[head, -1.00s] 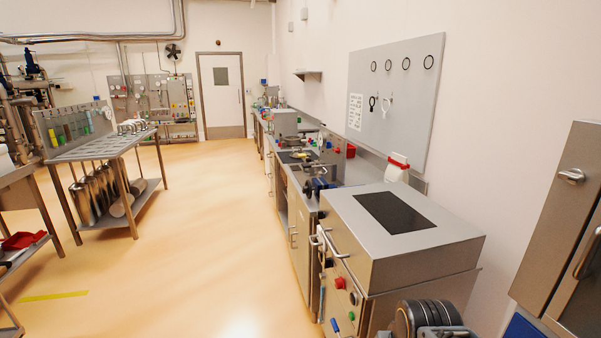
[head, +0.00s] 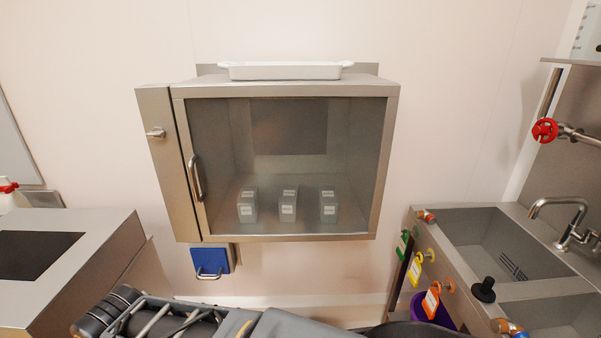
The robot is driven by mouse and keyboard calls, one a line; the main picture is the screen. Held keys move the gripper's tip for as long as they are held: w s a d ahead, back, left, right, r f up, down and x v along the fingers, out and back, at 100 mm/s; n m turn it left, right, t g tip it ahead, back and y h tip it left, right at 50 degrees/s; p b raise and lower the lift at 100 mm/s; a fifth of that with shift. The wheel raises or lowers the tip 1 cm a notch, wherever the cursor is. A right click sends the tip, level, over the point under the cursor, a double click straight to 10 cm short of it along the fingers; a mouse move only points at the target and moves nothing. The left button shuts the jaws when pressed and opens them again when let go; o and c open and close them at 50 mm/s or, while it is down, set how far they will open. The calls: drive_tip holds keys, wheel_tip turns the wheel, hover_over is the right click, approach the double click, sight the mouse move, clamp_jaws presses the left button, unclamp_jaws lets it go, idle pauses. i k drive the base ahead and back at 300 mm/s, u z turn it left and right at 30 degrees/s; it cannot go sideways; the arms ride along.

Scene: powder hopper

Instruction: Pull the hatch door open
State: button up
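A steel wall hatch cabinet (head: 168,165) hangs in the middle of the head view. Its glazed hatch door (head: 290,92) is shut, flush with the frame. An upright bar handle (head: 196,178) is on the door's left edge. A small round-ended latch or knob (head: 156,132) sits on the narrow steel panel left of the door. Several small grey boxes, each with a white label, stand inside behind the glass. Part of my own arm lies across the bottom of the view, well below the hatch. My gripper's fingertips do not show.
A white tray (head: 285,71) lies on the cabinet top. A blue box with a handle (head: 210,260) hangs below its left side. A steel unit (head: 85,265) stands lower left. A steel sink counter (head: 470,275) with coloured tags and a red valve wheel (head: 545,131) is at right.

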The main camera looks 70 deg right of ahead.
sight(392, 91)
drive_tip(key=z, duration=3.65)
drive_tip(key=k, duration=1.2)
drive_tip(key=u, duration=1.8)
drive_tip(key=i, duration=0.5)
drive_tip(key=z, duration=0.05)
